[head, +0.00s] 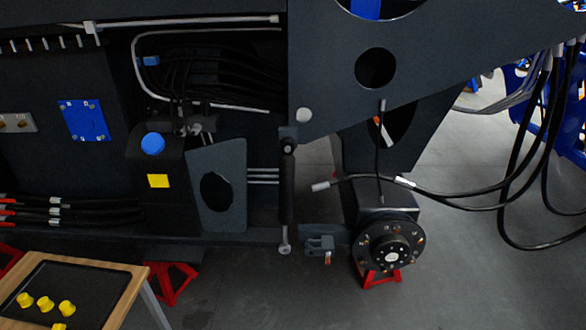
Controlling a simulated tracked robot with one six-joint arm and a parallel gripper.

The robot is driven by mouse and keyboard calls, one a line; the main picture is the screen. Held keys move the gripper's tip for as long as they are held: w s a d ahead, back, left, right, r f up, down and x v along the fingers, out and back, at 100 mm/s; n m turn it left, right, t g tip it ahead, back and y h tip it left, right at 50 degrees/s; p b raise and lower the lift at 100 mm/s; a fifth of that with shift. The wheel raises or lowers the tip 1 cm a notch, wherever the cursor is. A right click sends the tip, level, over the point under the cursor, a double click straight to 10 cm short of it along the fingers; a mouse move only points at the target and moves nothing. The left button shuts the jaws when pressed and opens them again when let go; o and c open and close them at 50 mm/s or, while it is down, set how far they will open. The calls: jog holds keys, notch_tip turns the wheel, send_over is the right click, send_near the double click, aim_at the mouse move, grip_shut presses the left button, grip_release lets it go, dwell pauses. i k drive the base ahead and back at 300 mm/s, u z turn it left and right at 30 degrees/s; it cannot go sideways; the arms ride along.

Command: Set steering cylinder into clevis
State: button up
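The steering cylinder (287,190) is a slim black cylinder hanging nearly upright in the middle of the head view. Its upper end meets the dark chassis at a round joint. Its short bright rod ends in a silver eye (285,249) at the bottom. A small dark grey clevis (319,244) sits to the right of the eye, left of the wheel hub. The eye and the clevis appear apart, with a small gap between them. My gripper is not in view.
A round hub (390,253) with studs stands right of the clevis above a red stand (375,277). Loose black hoses (465,205) hang at right. A wooden table (125,283) with a black tray (80,281) and yellow caps (45,303) stands at lower left. Grey floor is open below.

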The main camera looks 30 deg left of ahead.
aim_at(287, 160)
jog(key=z, duration=0.05)
jog(key=i, duration=2.65)
jog(key=u, duration=3)
